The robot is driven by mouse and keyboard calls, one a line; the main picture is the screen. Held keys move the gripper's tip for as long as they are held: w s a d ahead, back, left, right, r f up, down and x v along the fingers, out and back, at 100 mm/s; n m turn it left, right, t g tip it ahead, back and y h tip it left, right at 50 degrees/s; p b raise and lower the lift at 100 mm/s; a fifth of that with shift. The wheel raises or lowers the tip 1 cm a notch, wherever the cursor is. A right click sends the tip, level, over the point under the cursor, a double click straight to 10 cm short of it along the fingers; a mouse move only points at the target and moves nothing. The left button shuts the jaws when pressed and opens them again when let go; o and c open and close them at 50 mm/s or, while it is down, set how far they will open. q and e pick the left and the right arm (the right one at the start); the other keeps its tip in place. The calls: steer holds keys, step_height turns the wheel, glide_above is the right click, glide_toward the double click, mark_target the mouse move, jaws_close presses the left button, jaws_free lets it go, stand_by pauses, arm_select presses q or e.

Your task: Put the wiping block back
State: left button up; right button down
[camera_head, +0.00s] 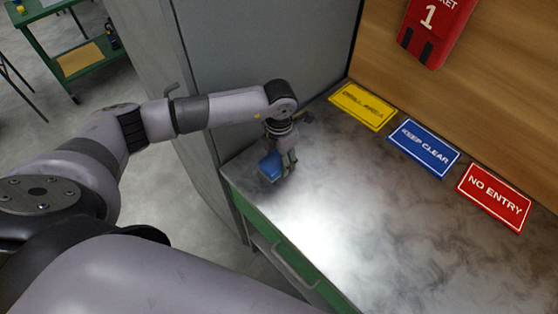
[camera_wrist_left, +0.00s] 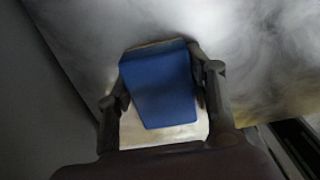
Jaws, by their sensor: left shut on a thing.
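The wiping block is blue with a paler layer under it; it shows in the head view (camera_head: 270,166) near the counter's left corner. In the left wrist view the block (camera_wrist_left: 160,85) sits between the two fingers. My left gripper (camera_head: 280,165) points down and is shut on the block; it also shows in the left wrist view (camera_wrist_left: 160,100). I cannot tell whether the block touches the counter (camera_head: 370,225). My right gripper is not in view.
Yellow (camera_head: 362,106), blue (camera_head: 424,147) and red "NO ENTRY" (camera_head: 494,197) signs line the counter's back edge. A red box marked 1 (camera_head: 436,30) hangs on the wooden wall. A grey panel (camera_head: 265,45) stands behind my left arm. The counter's middle is clear. A green cart (camera_head: 75,55) stands far left.

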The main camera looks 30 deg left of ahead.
mark_target(279, 158)
arm_select(q)
steer(key=shift+f, duration=0.1)
steer(key=o, duration=1.1)
steer(key=shift+r, duration=0.45)
step_height(279, 158, up, 12)
steer(key=b, duration=0.2)
steer(key=shift+f, duration=0.2)
steer(key=shift+s, duration=0.1)
